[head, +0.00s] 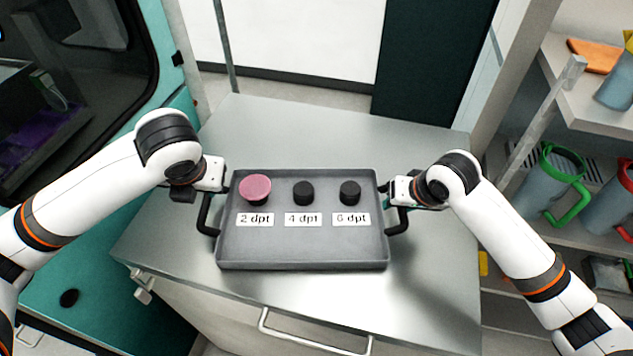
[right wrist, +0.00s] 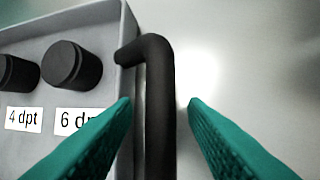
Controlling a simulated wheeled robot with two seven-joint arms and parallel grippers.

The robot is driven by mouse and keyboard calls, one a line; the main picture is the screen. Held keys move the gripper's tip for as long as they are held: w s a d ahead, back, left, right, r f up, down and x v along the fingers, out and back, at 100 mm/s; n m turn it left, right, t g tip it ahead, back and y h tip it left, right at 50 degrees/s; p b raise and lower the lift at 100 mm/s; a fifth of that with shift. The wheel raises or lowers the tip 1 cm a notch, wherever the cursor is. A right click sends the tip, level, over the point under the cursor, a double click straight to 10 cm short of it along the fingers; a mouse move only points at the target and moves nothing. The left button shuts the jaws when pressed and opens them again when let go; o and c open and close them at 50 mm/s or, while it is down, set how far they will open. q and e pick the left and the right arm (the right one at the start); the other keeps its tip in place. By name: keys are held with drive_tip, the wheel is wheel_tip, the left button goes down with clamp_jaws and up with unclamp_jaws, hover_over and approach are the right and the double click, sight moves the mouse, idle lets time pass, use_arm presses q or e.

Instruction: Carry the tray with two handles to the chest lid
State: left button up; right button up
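A grey tray (head: 300,250) sits over the shiny metal top (head: 290,130) of a cabinet-like chest; I cannot tell whether that top is the chest lid. The tray has a black left handle (head: 204,215) and a black right handle (head: 403,220). My left gripper (head: 210,190) is at the left handle; its fingers are mostly hidden. My right gripper (head: 393,192) is at the right handle. In the right wrist view, the teal fingers of this gripper (right wrist: 160,104) are open, one on each side of the handle (right wrist: 159,110), with gaps visible.
The tray holds a pink round piece (head: 255,188) and two black knobs (head: 303,192) (head: 350,192), above labels "2 dpt", "4 dpt" and "6 dpt". Shelves with jugs (head: 549,180) stand at right. A teal machine (head: 90,250) stands at left. Bare metal lies behind the tray.

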drive_tip(key=v, duration=1.1)
drive_tip(key=shift+s+r, duration=0.15)
drive_tip(key=shift+r, duration=0.2)
drive_tip(key=shift+d, duration=0.1)
